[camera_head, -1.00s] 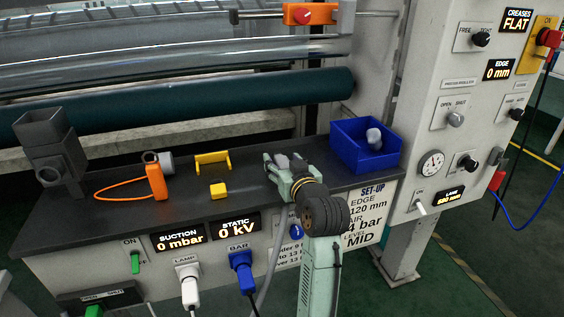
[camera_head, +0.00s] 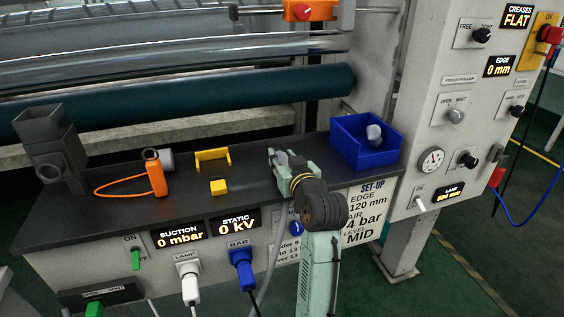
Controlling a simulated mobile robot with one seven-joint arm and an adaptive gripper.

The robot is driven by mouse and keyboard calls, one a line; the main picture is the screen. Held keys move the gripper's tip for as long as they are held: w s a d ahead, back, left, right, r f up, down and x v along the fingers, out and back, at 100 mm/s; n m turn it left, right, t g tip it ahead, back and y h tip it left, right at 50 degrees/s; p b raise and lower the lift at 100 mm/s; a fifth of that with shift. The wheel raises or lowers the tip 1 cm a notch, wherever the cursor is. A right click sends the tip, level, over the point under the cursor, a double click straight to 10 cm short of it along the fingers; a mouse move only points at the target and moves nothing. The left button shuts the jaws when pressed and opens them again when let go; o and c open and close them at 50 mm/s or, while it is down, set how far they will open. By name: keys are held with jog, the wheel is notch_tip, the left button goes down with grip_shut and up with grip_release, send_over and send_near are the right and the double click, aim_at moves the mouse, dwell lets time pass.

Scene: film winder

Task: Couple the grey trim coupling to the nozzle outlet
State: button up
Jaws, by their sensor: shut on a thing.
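My gripper (camera_head: 277,158) is over the right half of the dark bench, its fingers pointing away and to the left. It is shut on a small grey piece (camera_head: 283,157), mostly hidden by the fingers; I cannot tell for sure that it is the trim coupling. A dark grey nozzle body (camera_head: 45,135) stands at the bench's left end, its round outlet (camera_head: 48,173) low at the front and well away from my gripper. A light grey cylinder (camera_head: 167,160) lies behind an orange device (camera_head: 156,178) with an orange loop.
The dark bench top (camera_head: 110,215) has free room in front. A yellow bracket (camera_head: 212,164) and yellow block (camera_head: 218,187) stand between my gripper and the orange device. A blue bin (camera_head: 350,155) with a pale grey piece is at right. A dark green roller (camera_head: 200,100) runs behind.

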aim_at(283, 158)
grip_shut()
notch_tip(283, 158, up, 10)
jog(key=shift+b, duration=0.4)
dwell(0.6)
jog(key=shift+o, duration=2.3)
grip_release()
jog(key=c, duration=0.6)
jog(key=shift+c, duration=0.6)
grip_release()
